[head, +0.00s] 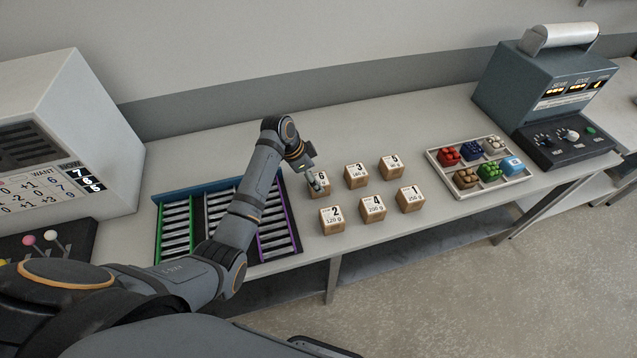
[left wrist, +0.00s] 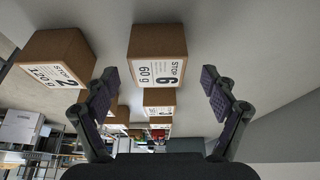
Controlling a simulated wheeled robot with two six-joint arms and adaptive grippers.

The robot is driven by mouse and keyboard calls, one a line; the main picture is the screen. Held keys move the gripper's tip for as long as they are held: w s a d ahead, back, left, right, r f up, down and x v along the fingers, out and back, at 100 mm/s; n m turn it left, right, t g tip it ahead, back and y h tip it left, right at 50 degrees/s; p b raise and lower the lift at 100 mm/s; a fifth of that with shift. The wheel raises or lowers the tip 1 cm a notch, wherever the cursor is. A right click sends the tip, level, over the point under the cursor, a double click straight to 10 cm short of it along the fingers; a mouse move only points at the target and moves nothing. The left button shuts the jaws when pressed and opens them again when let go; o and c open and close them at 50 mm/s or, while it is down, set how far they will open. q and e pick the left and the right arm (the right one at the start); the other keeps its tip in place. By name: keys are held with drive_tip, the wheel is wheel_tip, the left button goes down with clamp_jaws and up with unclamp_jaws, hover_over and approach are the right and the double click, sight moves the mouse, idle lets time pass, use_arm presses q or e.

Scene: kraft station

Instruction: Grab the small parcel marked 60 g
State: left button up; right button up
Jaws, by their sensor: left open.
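The small parcel marked 60 g (head: 322,191) is a brown cardboard box with a white label and a large 6. It stands at the left end of the back row on the table. In the left wrist view the same parcel (left wrist: 158,42) appears inverted, with "STOP 6" and "60 g" on its label. My left gripper (head: 313,180) is at this parcel and partly covers its top in the head view. In the left wrist view my left gripper (left wrist: 157,82) is open, its fingers apart, with the parcel ahead between them and not gripped. My right gripper is not in view.
Parcel 2 (head: 332,221) stands just in front; parcel 3 (head: 357,177) is to the right, among several other parcels. A rack with coloured lanes (head: 152,200) lies left, under my arm. A white tray (head: 433,160) of small bundles and a grey machine (head: 500,85) stand right.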

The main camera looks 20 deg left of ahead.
use_arm(q)
drive_tip(key=x, duration=0.2)
drive_tip(key=shift+s+d+f+p, duration=0.1)
drive_tip(key=shift+d+f+p, duration=0.15)
drive_tip(key=shift+f+p, duration=0.05)
drive_tip(key=shift+d+f, duration=0.15)
drive_tip(key=shift+f, duration=0.4)
drive_tip(key=shift+w, duration=0.25)
drive_tip(key=shift+s, duration=0.1)
drive_tip(key=c, duration=1)
drive_tip(key=shift+c, duration=1.2)
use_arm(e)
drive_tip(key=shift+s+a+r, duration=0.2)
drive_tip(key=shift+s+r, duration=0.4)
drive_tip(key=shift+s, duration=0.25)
